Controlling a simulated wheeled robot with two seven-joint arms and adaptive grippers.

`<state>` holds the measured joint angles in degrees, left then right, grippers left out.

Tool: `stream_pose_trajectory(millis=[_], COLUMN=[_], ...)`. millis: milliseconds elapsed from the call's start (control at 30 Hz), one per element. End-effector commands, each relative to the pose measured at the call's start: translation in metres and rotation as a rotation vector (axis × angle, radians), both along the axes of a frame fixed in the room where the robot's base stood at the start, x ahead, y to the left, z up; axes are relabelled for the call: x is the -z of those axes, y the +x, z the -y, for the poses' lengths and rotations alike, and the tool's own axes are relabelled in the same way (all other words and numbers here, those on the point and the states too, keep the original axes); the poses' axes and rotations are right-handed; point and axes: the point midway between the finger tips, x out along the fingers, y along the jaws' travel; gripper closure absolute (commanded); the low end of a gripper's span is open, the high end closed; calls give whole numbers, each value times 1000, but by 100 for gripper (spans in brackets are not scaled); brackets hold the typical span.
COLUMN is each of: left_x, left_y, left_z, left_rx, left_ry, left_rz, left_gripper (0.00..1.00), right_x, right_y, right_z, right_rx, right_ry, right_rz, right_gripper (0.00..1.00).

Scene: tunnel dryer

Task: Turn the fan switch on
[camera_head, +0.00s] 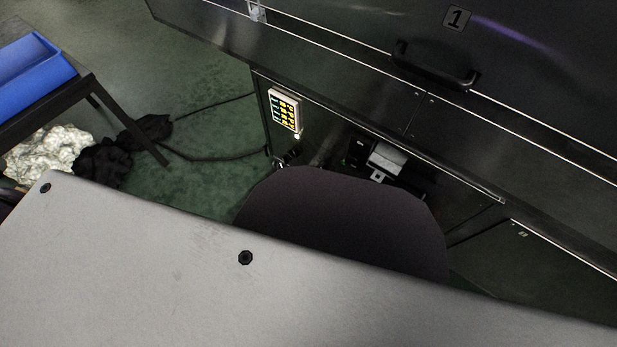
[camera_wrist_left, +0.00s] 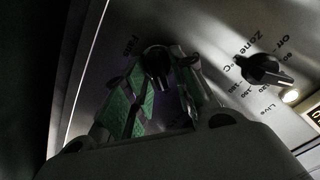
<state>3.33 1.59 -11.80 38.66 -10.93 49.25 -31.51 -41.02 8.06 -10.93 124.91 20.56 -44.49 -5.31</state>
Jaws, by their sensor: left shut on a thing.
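The fan switch (camera_wrist_left: 156,62) is a black rotary knob on a grey panel, beside printing that seems to read "Fans". My left gripper (camera_wrist_left: 162,88), with green finger pads, is shut on the knob in the left wrist view. The fingers hide part of the knob and its markings, so I cannot tell which position it points to. In the head view my grey arm and a dark rounded part cover the lower area, and I cannot make out the gripper there. My right gripper is in neither view.
A second black knob (camera_wrist_left: 265,70), marked "Zone °C", sits to the right, with a lit "Live" lamp (camera_wrist_left: 290,97) below. A blue tray (camera_head: 32,72) stands on a table at left.

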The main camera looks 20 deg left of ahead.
Motion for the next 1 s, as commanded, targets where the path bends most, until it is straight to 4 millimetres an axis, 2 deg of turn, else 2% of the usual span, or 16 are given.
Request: stream_pose_trajectory(millis=[167,200,233,1000], left_x=[0,0,0,-8], left_y=[0,0,0,0], left_z=[1,1,1,0], left_rx=[1,1,1,0], left_ry=[-1,-1,-1,-1], left_rz=[-1,-1,-1,0], left_gripper=[98,72,68,67], right_x=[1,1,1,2], right_y=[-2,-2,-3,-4], right_z=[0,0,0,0], right_rx=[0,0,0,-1], right_ry=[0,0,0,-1], right_rz=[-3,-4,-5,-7], right_gripper=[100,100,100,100])
